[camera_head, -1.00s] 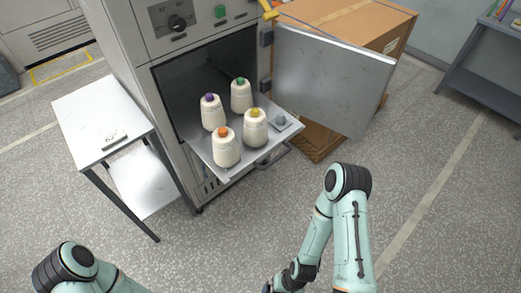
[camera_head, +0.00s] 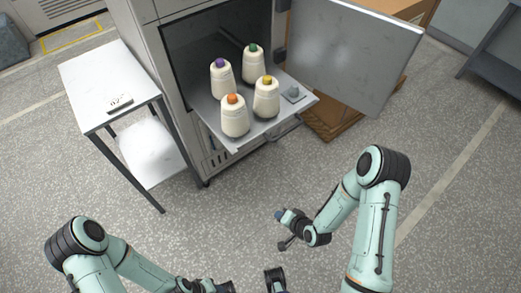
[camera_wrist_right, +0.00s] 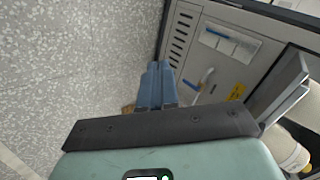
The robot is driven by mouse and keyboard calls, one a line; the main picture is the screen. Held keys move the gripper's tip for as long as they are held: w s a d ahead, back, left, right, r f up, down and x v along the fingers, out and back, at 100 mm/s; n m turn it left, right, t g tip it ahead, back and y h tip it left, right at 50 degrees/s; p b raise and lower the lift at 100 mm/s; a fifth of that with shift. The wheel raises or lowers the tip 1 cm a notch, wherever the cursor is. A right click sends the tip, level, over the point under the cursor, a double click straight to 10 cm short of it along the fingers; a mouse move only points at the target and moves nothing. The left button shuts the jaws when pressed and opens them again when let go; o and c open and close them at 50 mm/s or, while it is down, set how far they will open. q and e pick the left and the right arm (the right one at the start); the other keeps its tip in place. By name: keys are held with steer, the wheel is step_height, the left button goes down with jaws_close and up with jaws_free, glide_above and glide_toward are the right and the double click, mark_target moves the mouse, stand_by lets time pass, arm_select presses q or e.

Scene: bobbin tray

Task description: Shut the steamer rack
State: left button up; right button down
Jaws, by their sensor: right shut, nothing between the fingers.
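The steamer rack (camera_head: 210,123) is a grey metal tray pulled out of the steamer's dark opening (camera_head: 190,45). It carries cream yarn bobbins with purple (camera_head: 222,82), green (camera_head: 253,65), orange (camera_head: 234,118) and yellow (camera_head: 266,98) tops. The rack's edge also shows at right in the right wrist view (camera_wrist_right: 282,92), with part of a bobbin (camera_wrist_right: 288,150). My right gripper (camera_head: 281,214) is below and in front of the rack, apart from it. Its blue fingers (camera_wrist_right: 157,85) are together and empty. My left arm runs out at the bottom edge; its fingers are hidden.
The steamer door (camera_head: 352,55) stands open to the right of the rack. A pallet (camera_head: 330,122) with a carton (camera_head: 408,10) is behind it. A white side table (camera_head: 105,80) stands left of the steamer. The floor in front is clear.

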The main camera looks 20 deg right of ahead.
steer(key=w+d+r+m+t+y+b, duration=0.1)
steer(key=w+d+r+m+t+b, duration=0.15)
steer(key=w+r+t, duration=0.45)
steer(key=m+t+y+b, duration=0.2)
glide_toward(252, 141)
arm_select(q)
step_height(252, 141, down, 6)
steer(key=shift+w+r, duration=0.15)
arm_select(e)
steer(key=x, duration=0.7)
steer(key=shift+d+f, duration=0.1)
steer(key=shift+f, duration=0.05)
steer(key=shift+w, duration=0.1)
